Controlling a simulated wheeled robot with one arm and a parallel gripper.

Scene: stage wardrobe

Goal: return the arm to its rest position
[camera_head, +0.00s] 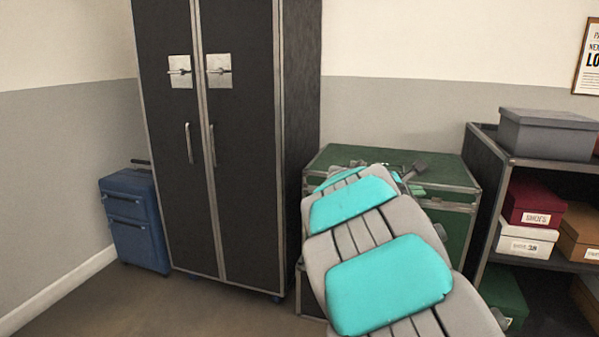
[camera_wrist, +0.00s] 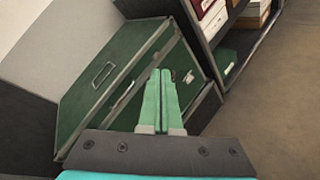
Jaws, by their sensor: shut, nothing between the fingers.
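My arm, grey with turquoise pads, stretches forward from the bottom right in the head view. My gripper (camera_wrist: 160,98) shows in the wrist view with its two green fingers together and nothing between them. In the head view the gripper is mostly hidden behind my arm. A green trunk (camera_head: 450,165) with metal edges stands in front of the arm against the wall. The same green trunk (camera_wrist: 97,102) lies beyond the fingers in the wrist view. I cannot tell how far the fingertips are from it.
A dark wardrobe (camera_head: 245,130) with both doors shut stands left of the trunk. A blue suitcase (camera_head: 135,225) stands beside it. A dark shelf unit (camera_head: 487,195) with several shoe boxes is at the right. Open floor (camera_head: 150,305) lies at the lower left.

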